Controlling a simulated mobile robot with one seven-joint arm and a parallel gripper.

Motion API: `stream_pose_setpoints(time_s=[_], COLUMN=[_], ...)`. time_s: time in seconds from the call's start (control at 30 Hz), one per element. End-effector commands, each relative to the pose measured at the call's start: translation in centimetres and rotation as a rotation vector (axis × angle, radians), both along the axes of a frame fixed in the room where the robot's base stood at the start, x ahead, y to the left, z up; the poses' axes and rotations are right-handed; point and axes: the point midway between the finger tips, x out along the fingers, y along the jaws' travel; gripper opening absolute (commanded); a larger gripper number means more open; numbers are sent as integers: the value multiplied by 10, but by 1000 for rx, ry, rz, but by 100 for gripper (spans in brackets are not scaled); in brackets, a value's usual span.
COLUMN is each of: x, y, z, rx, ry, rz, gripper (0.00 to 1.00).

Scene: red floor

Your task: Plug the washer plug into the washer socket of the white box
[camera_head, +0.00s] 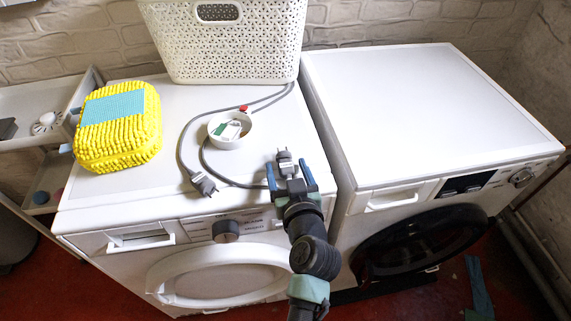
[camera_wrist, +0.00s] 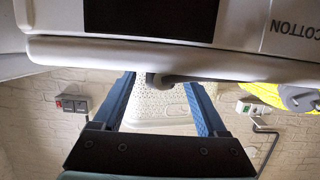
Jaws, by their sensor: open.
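My gripper (camera_head: 287,166) is open over the front edge of the left washer, its blue fingers pointing toward the back wall. A grey plug with metal pins (camera_head: 285,158) stands between the fingers in the head view; I cannot tell whether they touch it. A second grey plug (camera_head: 204,184) lies on the washer top to the left. Which is the washer plug is unclear. The wrist view appears upside down. It shows a white box (camera_wrist: 258,108) with green and red marks on the wall, and a dark box (camera_wrist: 75,105) with a red switch opposite.
A white basket (camera_head: 228,48) stands at the back of the left washer (camera_head: 150,195). The right machine's top (camera_head: 420,110) is clear.

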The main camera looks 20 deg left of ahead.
Motion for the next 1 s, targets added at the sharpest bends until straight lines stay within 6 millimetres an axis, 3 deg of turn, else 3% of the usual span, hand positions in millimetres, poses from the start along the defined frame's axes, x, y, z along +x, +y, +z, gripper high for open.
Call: stream_pose_setpoints(time_s=[0.17, 0.6, 1.0], x=[0, 0, -1], y=[0, 0, -1], z=[0, 0, 0], rx=[-1, -1, -1], ry=[-1, -1, -1], rz=[0, 0, 0], gripper=[75, 0, 0])
